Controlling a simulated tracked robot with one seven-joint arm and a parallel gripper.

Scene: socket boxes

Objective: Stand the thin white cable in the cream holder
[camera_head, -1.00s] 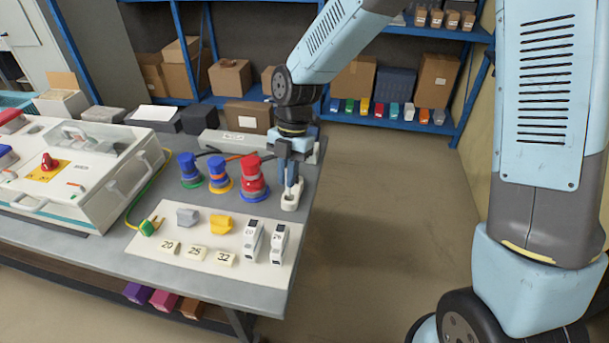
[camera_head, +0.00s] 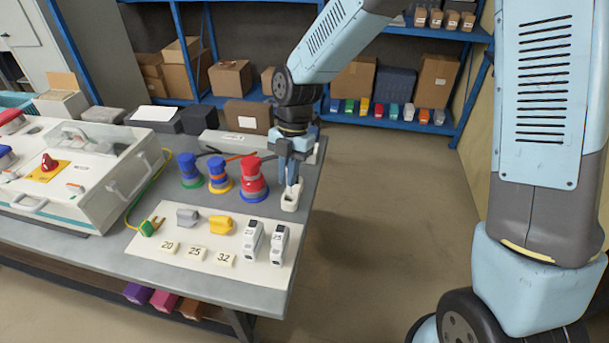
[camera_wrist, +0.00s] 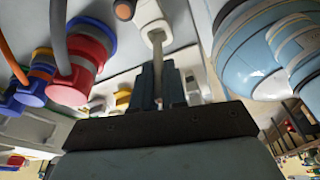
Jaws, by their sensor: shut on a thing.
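The cream holder (camera_head: 290,202) stands near the table's right edge, and its pale body also shows at the top of the wrist view (camera_wrist: 151,14). My gripper (camera_head: 289,180) is right above the holder, with its fingers pointing down. In the wrist view my gripper (camera_wrist: 158,88) is shut on the thin white cable (camera_wrist: 157,48), which runs between the fingers toward the holder. The cable's far end meets the holder in that view; how deep it sits is hidden. In the head view the fingers mostly hide the cable.
Red (camera_head: 252,180), yellow-ringed blue (camera_head: 219,178) and green-ringed blue (camera_head: 189,172) plugs stand left of the holder. A white board (camera_head: 200,262) with breakers and number tags lies in front. A white control box (camera_head: 80,180) is at left. Floor right of the table is clear.

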